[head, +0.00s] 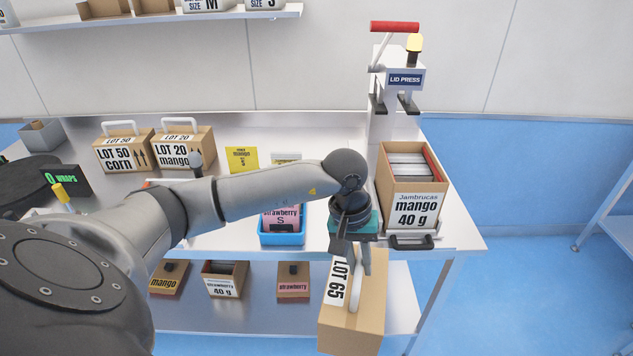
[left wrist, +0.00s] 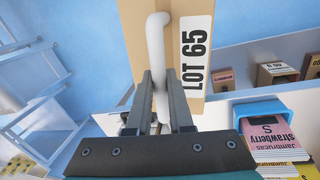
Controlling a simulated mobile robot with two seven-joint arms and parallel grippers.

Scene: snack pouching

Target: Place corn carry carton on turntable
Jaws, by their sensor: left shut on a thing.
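My left gripper (head: 352,252) is shut on the white handle of a brown carry carton (head: 350,325) labelled LOT 65. The carton hangs in front of the table's front edge, at the right. It also fills the top middle of the left wrist view (left wrist: 140,40), with the handle (left wrist: 158,60) between the fingers. Its product name does not show. Another carry carton, labelled LOT 50 corn (head: 122,153), stands on the table at the left. A dark round disc, which looks like the turntable (head: 28,182), is at the far left, partly cut off and behind my arm.
A LOT 20 mango carton (head: 183,150) stands beside the corn one. A blue bin (head: 283,238) holds strawberry pouches. Small boxes (head: 222,280) stand on the lower shelf. A wraps display (head: 68,180) is by the disc.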

